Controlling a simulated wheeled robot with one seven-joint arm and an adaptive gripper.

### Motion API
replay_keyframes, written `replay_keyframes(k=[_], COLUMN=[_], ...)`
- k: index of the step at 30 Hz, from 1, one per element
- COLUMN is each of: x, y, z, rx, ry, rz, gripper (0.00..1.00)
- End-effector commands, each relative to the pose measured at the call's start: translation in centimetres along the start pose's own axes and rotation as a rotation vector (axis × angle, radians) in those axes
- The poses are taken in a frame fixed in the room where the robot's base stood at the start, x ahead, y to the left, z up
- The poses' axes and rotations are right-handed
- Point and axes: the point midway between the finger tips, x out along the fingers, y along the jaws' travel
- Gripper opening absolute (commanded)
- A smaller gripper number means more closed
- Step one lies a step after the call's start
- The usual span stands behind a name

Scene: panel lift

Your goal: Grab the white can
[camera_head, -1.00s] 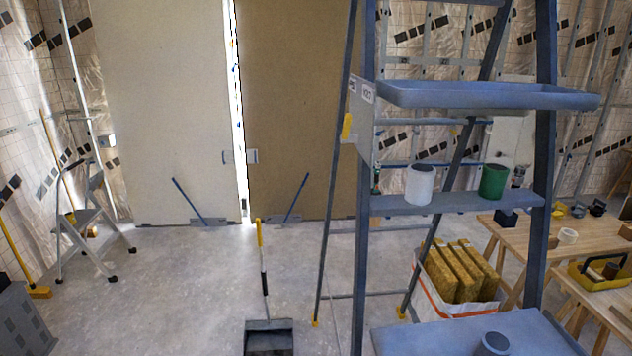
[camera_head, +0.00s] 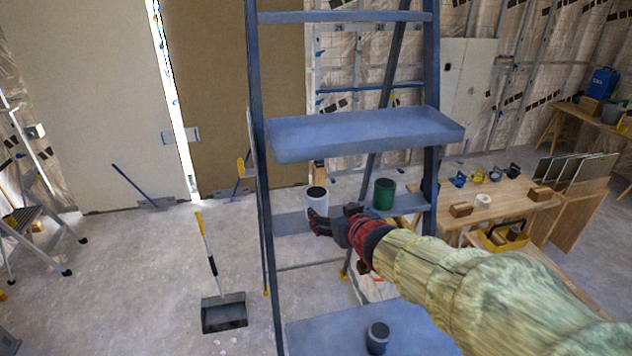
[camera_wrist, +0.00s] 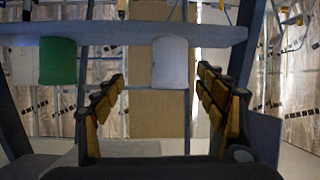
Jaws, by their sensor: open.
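The white can (camera_head: 316,201) stands upright on the ladder's middle step (camera_head: 292,224), left of the green can (camera_head: 384,193). My gripper (camera_head: 322,221) is in front of the white can's lower right side in the head view. In the wrist view, which looks upside down, the white can (camera_wrist: 170,62) shows between and beyond the open fingers (camera_wrist: 163,85), with nothing held. The green can (camera_wrist: 58,62) is outside them at the left. I cannot tell whether a finger touches the white can.
A blue tray shelf (camera_head: 365,134) sits above the cans, and the ladder's uprights (camera_head: 259,180) flank them. A grey can (camera_head: 377,337) stands on the lower platform (camera_head: 320,333). A dustpan (camera_head: 224,313) is on the floor. Wooden tables (camera_head: 520,205) stand at the right.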

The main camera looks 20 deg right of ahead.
Motion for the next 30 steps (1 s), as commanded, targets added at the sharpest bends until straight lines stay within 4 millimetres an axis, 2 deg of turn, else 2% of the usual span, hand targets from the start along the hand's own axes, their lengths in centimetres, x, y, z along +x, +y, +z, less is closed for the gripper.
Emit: replay_keyframes(k=[1,6,19,25,30], x=[0.0,0.6,4.5,7.3,8.4], y=[0.1,-0.3,-1.1,-1.4,-1.5], z=[-1.3,-2.4,-2.9,-3.5,-3.7], rx=[0.006,0.016,0.018,0.019,0.018], ry=[0.011,0.040,0.047,0.045,0.047], rz=[-0.019,-0.075,-0.091,-0.090,-0.089], gripper=[0.72,0.72,0.72,0.72,0.72])
